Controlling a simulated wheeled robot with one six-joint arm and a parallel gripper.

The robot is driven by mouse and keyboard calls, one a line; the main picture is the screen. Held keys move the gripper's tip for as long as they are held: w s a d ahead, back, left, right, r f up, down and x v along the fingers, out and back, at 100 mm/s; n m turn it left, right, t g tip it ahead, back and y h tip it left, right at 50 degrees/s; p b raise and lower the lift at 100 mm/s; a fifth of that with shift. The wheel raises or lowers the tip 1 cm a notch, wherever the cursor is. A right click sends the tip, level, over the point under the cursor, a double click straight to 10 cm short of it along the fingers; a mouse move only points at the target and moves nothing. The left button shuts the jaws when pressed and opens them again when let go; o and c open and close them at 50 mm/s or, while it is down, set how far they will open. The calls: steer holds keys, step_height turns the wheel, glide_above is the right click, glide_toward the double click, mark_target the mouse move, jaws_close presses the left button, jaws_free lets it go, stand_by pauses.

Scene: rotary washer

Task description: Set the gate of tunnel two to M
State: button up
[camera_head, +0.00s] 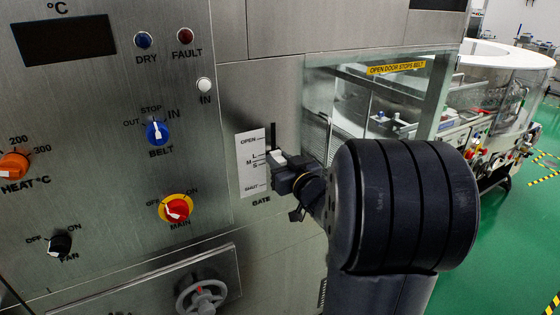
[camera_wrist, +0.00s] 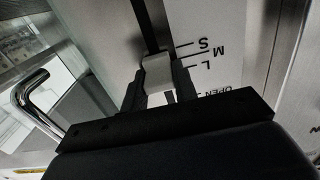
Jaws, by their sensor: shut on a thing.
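The gate scale (camera_head: 251,165) is a white plate on the steel panel, marked OPEN at the top, then L, M, S and SHUT at the bottom, with GATE below it. A dark vertical slot (camera_head: 273,135) runs along its right side. The pale gate knob (camera_head: 278,156) sits in the slot beside the L and M marks; its exact alignment is unclear. My gripper (camera_head: 284,168) is shut on the knob. In the wrist view, the jaws (camera_wrist: 160,82) stand on both sides of the knob (camera_wrist: 157,70), near the L line. No tunnel number is legible.
Left of the gate are the blue belt knob (camera_head: 157,132), the red main switch (camera_head: 176,208) and a handwheel (camera_head: 201,297). A glass door (camera_head: 380,100) is right of the gate. A curved metal handle (camera_wrist: 28,92) shows in the wrist view.

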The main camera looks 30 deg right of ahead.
jaws_close()
steer(key=shift+f, duration=0.15)
steer(key=o, duration=0.8)
jaws_free()
steer(key=shift+o, duration=0.2)
steer(key=s, duration=1)
steer(key=shift+s+d, duration=0.2)
steer(key=shift+s, duration=0.2)
